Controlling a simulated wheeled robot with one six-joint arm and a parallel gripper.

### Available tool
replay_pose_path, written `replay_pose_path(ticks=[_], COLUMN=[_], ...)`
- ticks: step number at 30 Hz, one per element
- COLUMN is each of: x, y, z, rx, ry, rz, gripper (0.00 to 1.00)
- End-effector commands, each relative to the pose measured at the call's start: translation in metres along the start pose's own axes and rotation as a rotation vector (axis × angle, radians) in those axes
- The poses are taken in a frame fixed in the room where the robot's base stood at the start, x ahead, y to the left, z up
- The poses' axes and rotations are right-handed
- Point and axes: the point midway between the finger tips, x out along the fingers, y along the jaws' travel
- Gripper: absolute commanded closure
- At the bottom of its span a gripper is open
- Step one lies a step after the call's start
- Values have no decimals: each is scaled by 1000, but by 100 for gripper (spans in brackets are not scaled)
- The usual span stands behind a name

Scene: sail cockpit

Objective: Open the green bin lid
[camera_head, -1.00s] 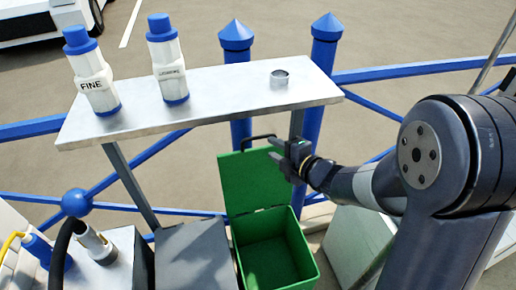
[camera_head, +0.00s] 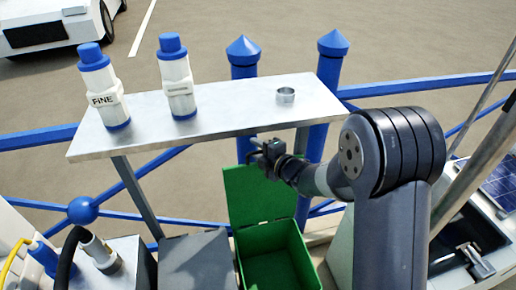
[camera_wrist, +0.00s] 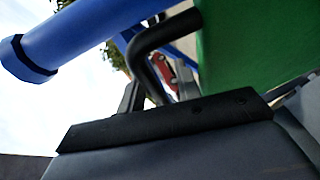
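The green bin (camera_head: 274,268) stands below the metal shelf, and I see into its empty inside. Its green lid (camera_head: 258,196) is raised and stands up steeply at the back of the bin. My gripper (camera_head: 257,150) is at the top edge of the lid. In the wrist view a bent black handle (camera_wrist: 150,42) comes off the green lid (camera_wrist: 250,40), close to a dark finger of my gripper (camera_wrist: 131,95). The other finger is not clear, so I cannot tell whether the gripper is gripping the handle.
The metal shelf (camera_head: 225,112) above holds two blue-capped bottles (camera_head: 103,88) (camera_head: 177,80) and a small metal ring (camera_head: 285,96). Blue posts (camera_head: 325,85) and rails stand behind. A grey box (camera_head: 200,262) is left of the bin.

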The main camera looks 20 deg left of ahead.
Motion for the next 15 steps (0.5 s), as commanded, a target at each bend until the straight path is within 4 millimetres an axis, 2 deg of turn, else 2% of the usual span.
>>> replay_pose_path(ticks=[7, 15], x=[1, 0], y=[0, 0], z=[0, 0], rx=[0, 0], ry=[0, -1], rz=[0, 0], gripper=[68, 90])
